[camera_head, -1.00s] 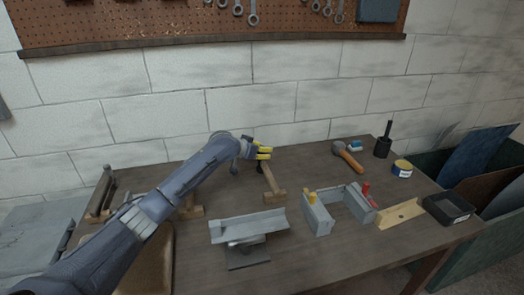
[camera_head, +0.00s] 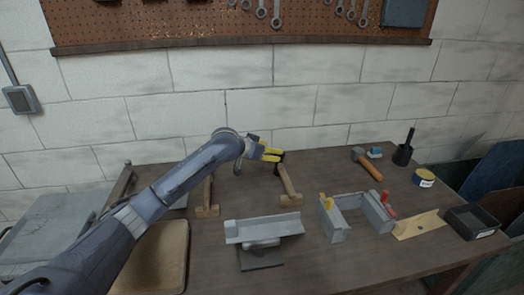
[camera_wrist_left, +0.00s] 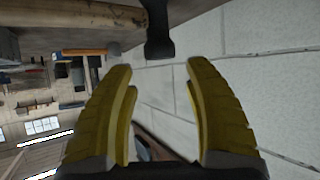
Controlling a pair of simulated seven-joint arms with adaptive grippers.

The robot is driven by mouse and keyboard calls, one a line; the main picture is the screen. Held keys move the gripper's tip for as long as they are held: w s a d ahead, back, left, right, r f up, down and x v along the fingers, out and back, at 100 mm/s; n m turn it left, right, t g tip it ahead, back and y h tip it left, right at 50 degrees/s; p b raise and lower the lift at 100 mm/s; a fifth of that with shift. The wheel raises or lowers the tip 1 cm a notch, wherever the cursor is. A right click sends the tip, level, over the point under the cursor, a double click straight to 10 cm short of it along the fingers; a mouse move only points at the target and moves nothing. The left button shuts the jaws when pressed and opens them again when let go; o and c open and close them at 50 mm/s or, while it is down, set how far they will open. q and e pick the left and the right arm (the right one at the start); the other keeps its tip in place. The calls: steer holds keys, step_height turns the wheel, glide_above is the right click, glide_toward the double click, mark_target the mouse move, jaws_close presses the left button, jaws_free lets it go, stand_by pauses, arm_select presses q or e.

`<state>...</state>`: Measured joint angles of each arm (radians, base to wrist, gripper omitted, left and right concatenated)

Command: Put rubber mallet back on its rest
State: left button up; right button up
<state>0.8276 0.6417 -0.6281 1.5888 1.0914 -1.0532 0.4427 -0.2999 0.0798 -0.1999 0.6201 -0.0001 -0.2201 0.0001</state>
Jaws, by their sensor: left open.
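My left gripper (camera_head: 271,154) has yellow fingers. It is above the back middle of the bench, beside the rear end of a wooden stand (camera_head: 287,187). In the left wrist view the fingers (camera_wrist_left: 160,85) are apart with nothing between them. A dark piece with a wider end (camera_wrist_left: 159,46) shows just beyond the fingertips; I cannot tell if it is part of a rest or a tool. A hammer-like tool with an orange-brown wooden handle (camera_head: 371,170) lies at the back right. It looks like the mallet, but I cannot be sure. My right gripper is not in view.
Another wooden stand (camera_head: 207,198) is left of the gripper. In front are a grey metal channel piece (camera_head: 263,228) and a grey clamp-like frame (camera_head: 334,220). A black upright tool (camera_head: 403,155), a yellow-and-blue roll (camera_head: 424,178) and a black tray (camera_head: 472,222) are at the right.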

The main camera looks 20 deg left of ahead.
arm_select(q)
steer(key=shift+v, duration=2.5)
